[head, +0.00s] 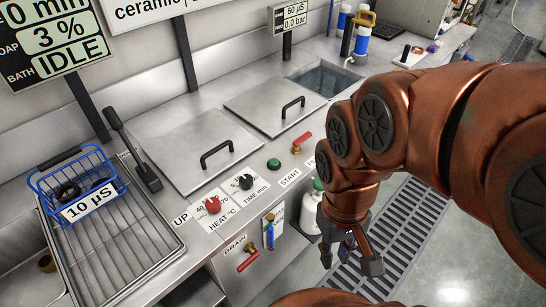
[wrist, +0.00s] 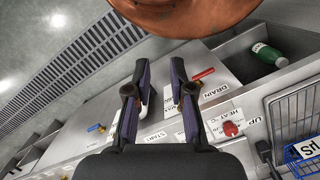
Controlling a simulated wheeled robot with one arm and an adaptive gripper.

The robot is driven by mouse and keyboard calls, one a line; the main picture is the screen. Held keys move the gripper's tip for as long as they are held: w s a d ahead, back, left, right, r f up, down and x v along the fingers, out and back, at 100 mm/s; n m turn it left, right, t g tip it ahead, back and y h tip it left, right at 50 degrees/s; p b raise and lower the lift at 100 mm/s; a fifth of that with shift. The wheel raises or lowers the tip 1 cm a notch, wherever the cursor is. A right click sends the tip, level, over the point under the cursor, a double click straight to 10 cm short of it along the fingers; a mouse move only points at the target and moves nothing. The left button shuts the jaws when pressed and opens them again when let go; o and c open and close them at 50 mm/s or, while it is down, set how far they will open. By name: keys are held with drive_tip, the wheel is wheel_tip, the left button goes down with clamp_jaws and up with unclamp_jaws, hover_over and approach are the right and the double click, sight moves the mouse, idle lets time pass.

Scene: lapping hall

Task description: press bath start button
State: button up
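The green start button (head: 274,163) sits on the steel counter in the head view, just up and left of the START label (head: 290,177). In the wrist view the START label (wrist: 152,135) shows between my gripper's fingers near the palm; the button cannot be made out there. My gripper (head: 350,258) hangs down in front of the counter edge, right of and below the button in the head view, apart from it. In the wrist view my gripper (wrist: 159,64) is open, its two dark fingers apart with nothing between them. The display (head: 56,55) reads BATH IDLE.
Red heat knob (head: 212,205) and black time knob (head: 245,181) stand left of the button. A red-handled valve (head: 302,140) stands behind it. Lidded baths (head: 195,150) lie behind. A blue basket (head: 80,180) sits on a rack at left. A floor grate (head: 400,235) runs below.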

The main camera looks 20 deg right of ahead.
clamp_jaws()
idle(1.1)
